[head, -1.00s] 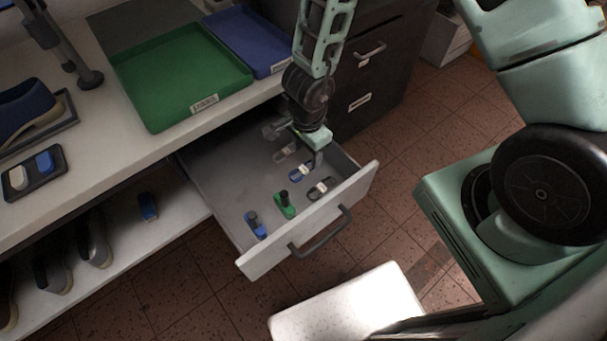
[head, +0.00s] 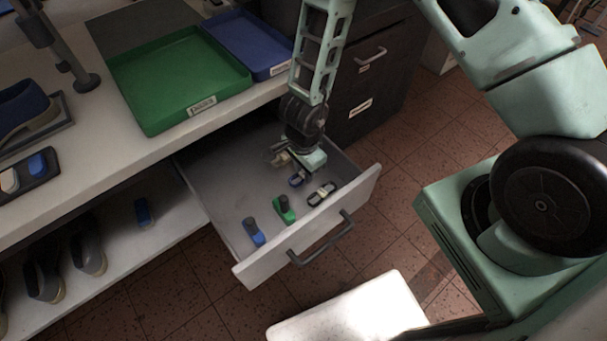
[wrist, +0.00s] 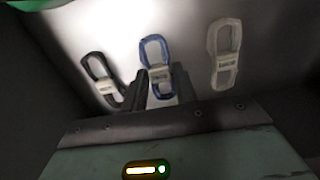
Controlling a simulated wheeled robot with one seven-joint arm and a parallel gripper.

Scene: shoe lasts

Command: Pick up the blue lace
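The blue lace (head: 296,181) is a looped bundle with a pale paper band, lying in the open drawer (head: 222,185). In the wrist view the blue lace (wrist: 145,47) lies in the middle, its lower end between my two fingers. My gripper (wrist: 161,80) is open, with a dark finger on each side of the lace. In the head view my gripper (head: 303,168) is low in the drawer over the lace and hides part of it. I cannot tell whether the fingers touch it.
A black lace (head: 321,194) and a whitish lace (wrist: 225,52) lie on either side. A green item (head: 285,212) and a blue item (head: 253,232) stand farther left in the drawer. The drawer front, green tray (head: 180,80) and worktop edge are close by.

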